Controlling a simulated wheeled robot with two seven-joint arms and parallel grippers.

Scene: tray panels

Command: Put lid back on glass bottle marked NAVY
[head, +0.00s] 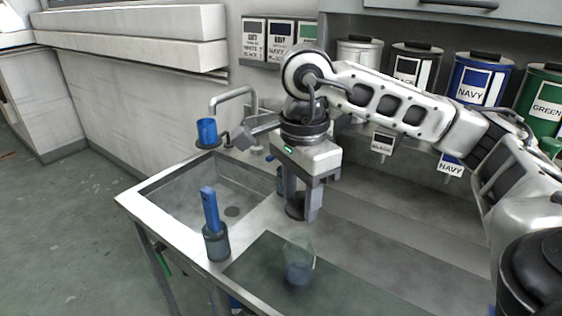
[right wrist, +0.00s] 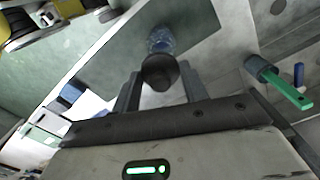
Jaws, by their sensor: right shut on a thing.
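My right gripper (head: 304,207) points down over the worktop, shut on a dark round lid (head: 294,206). In the right wrist view, the lid (right wrist: 160,72) sits between the two fingers (right wrist: 160,88). A clear glass bottle (head: 299,262) with bluish contents stands on the dark mat, below and in front of the gripper, apart from the lid. The bottle (right wrist: 160,40) shows beyond the lid in the right wrist view. No marking on it can be read. My left gripper is not in view.
A blue cup (head: 207,132) is at the sink's back. NAVY (head: 476,82) and GREEN (head: 541,100) canisters stand on the shelf. The mat right of the bottle is clear.

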